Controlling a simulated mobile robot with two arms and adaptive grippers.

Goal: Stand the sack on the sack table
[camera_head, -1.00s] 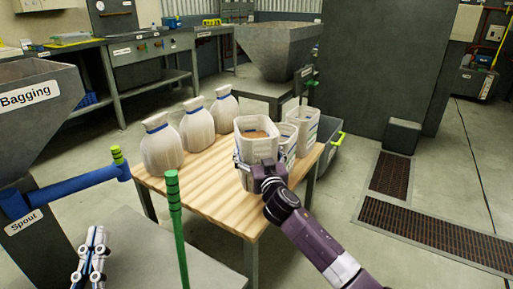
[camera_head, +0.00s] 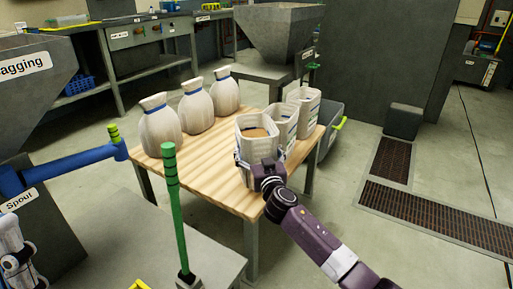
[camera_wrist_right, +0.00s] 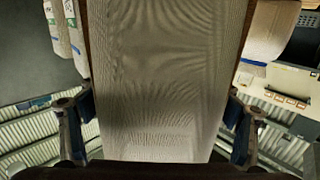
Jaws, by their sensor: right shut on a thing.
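The sack (camera_head: 245,150), white and open-topped with brown contents, is upright at the front right of the wooden sack table (camera_head: 205,178). My right gripper (camera_head: 262,165) is shut on its near side. Whether the sack's base touches the tabletop is hidden by the gripper. In the right wrist view the pale sack wall (camera_wrist_right: 165,80) fills the middle, between the two fingers. A pale jointed piece at the left edge of the head view looks like part of my left gripper (camera_head: 14,250). It is cut off, so its opening cannot be told.
Three tied sacks (camera_head: 160,128) stand along the table's left side. Two open sacks (camera_head: 285,122) stand close behind the held one. A green post (camera_head: 172,215) and the blue spout pipe (camera_head: 75,170) are at front left. The table's middle is clear.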

